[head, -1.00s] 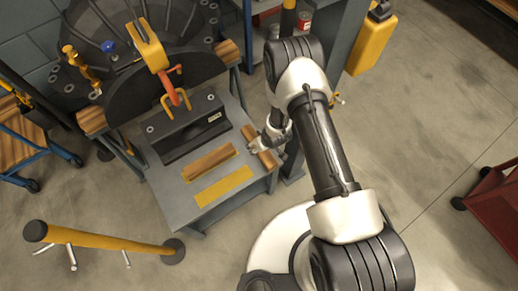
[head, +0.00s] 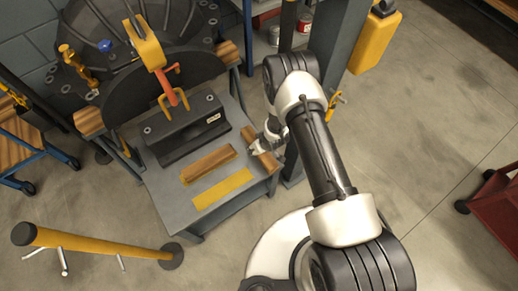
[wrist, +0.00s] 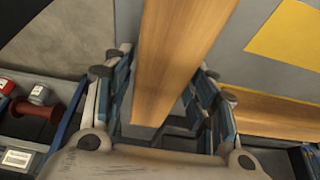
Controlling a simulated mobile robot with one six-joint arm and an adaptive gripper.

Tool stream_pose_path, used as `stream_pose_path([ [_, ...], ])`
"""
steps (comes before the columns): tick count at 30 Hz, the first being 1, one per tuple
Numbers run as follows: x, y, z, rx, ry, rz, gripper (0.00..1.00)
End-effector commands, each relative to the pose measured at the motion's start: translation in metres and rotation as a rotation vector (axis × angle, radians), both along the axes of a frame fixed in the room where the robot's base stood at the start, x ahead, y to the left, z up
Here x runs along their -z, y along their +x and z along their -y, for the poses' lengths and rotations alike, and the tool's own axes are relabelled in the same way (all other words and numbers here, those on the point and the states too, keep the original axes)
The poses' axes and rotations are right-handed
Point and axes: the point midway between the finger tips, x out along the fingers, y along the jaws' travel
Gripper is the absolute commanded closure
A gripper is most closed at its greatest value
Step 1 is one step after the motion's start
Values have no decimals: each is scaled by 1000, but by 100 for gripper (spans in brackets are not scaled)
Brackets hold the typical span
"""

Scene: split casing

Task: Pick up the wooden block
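A wooden block (head: 263,163) lies at the right edge of the grey table, by my gripper (head: 264,144). In the wrist view this block (wrist: 183,45) runs slantwise between the two fingers of my gripper (wrist: 163,75). The fingers are spread, one on each side of it, with narrow gaps that seem to show at its sides. A second wooden block (head: 210,164) lies on the table beside a yellow strip; it also shows in the wrist view (wrist: 270,116). The undersides of the blocks are hidden.
The grey table (head: 170,205) carries a yellow strip (head: 222,189) and a dark angled casing part (head: 190,133). A yellow clamp with a red hook (head: 165,82) hangs above it. Open floor lies to the right.

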Motion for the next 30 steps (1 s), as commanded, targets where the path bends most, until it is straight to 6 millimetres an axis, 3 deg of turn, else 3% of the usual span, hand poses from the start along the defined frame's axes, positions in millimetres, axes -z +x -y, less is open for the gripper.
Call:
stream_pose_path([
  [18, 0, 0, 0, 0, 0, 0, 92],
  [30, -6, -1, 0, 0, 1, 2, 93],
])
